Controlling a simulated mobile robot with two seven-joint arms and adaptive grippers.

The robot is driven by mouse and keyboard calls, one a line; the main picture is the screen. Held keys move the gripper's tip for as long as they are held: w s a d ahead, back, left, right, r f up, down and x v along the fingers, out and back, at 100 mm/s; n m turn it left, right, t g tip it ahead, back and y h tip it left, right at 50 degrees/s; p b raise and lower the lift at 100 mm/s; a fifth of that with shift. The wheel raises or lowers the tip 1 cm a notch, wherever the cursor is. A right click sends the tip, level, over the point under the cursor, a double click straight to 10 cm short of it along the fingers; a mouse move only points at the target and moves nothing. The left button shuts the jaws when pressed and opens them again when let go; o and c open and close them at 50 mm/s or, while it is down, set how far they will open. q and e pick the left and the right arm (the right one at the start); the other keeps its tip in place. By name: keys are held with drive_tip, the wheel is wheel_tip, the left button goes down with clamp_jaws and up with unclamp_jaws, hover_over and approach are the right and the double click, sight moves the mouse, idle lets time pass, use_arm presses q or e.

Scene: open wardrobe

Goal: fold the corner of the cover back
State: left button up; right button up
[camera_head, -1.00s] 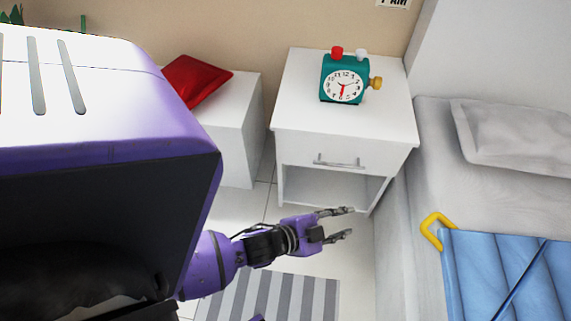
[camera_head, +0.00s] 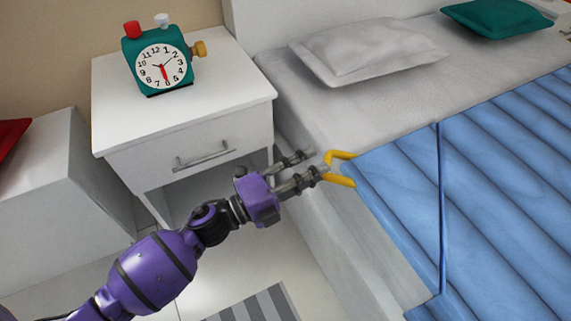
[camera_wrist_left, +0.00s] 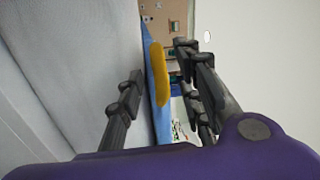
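The blue cover (camera_head: 480,180) lies over the bed, with a dark seam line running down it. A yellow handle (camera_head: 340,179) is fixed at its near left corner. My left gripper (camera_head: 308,166) is open at the bed's left edge, its fingertips close to the handle. In the left wrist view the handle (camera_wrist_left: 159,73) stands between the open fingers (camera_wrist_left: 160,85), and the cover's blue edge shows behind it. I cannot tell whether a finger touches the handle. My right gripper is in neither view.
A white nightstand (camera_head: 200,130) with a drawer and a green alarm clock (camera_head: 158,58) stands left of the bed. A grey-white pillow (camera_head: 365,47) and a green pillow (camera_head: 497,17) lie on the bed (camera_head: 330,115). A striped rug (camera_head: 255,307) lies on the floor.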

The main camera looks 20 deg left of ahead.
use_arm(q)
drive_tip(key=shift+b+x, duration=0.3)
drive_tip(key=shift+x, duration=1.65)
clamp_jaws()
drive_tip(key=shift+a, duration=0.1)
